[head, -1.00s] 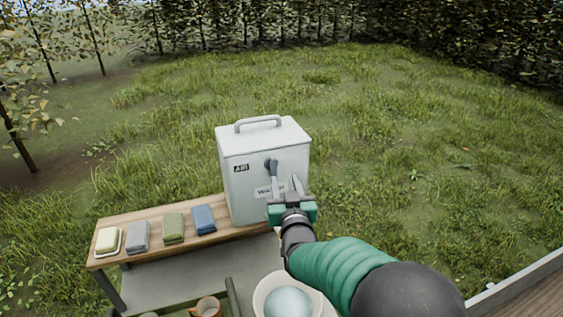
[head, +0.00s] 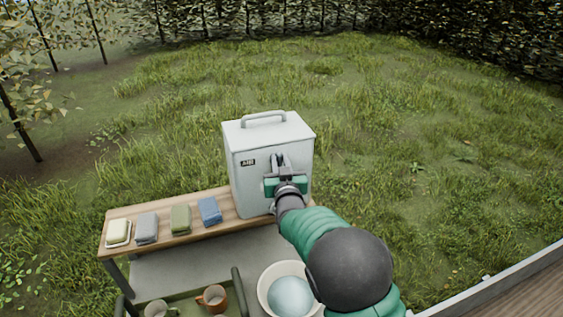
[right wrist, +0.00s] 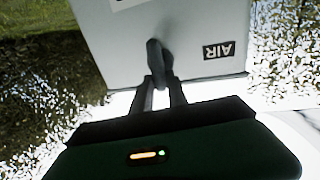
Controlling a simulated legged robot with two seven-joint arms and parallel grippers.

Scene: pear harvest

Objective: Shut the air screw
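The air screw is a dark grey lever (right wrist: 158,58) on the front of a light grey metal box (head: 244,184). The box bears an "AIR" label (head: 248,162), which also shows upside down in the right wrist view (right wrist: 218,50). My right gripper (head: 279,162) is in front of the box at the lever. In the right wrist view its two fingers (right wrist: 160,85) stand apart, one on each side of the lever's end. I cannot tell whether they touch it. My gripper hides part of the lever in the head view. My left gripper is not in view.
The box stands on the right end of a wooden bench (head: 215,230). Several folded cloths, including a blue one (head: 210,211), lie left of it. A bowl (head: 266,300), a brown mug (head: 213,298) and a glass (head: 157,311) are in front. Grass lies behind.

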